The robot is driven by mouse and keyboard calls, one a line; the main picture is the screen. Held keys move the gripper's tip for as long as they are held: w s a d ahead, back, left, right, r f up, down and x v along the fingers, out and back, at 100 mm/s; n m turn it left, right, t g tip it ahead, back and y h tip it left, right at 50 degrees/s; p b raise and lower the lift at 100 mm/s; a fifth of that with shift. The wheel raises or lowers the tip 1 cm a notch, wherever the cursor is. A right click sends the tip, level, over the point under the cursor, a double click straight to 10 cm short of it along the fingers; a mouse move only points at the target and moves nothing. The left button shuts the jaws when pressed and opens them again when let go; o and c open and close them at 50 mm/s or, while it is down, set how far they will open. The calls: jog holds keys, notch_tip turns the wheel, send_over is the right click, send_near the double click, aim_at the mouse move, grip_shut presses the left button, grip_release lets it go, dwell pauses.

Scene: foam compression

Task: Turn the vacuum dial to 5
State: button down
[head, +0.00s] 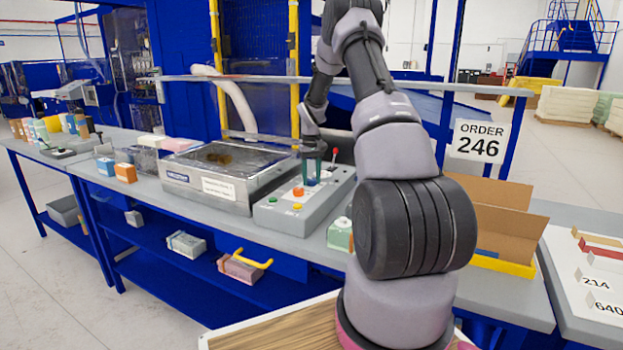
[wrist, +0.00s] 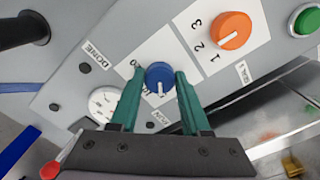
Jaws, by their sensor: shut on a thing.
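The blue vacuum dial (wrist: 159,77) sits on a white plate on the grey control panel, with a white pointer mark on its near side in the wrist view. Some numerals around it are partly hidden, so I cannot read its setting. My gripper (wrist: 157,82) has its two green fingers shut on the dial, one on each side. In the head view my gripper (head: 312,174) reaches down over the control panel (head: 275,216); the blue dial is mostly hidden there by the fingers.
An orange dial (wrist: 231,30) marked 1, 2, 3 and a green button (wrist: 307,19) are beside it. A round gauge (wrist: 104,103) and a red-knobbed lever (head: 335,153) stand close by. A clear-lidded metal chamber (head: 208,188) adjoins the panel. An open cardboard box (head: 500,215) is at right.

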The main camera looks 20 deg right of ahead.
aim_at(312, 179)
jog(key=shift+n, duration=0.5)
jog(key=shift+c, duration=1.8)
grip_release()
notch_tip(312, 179, up, 11)
jog(key=shift+f, duration=0.1)
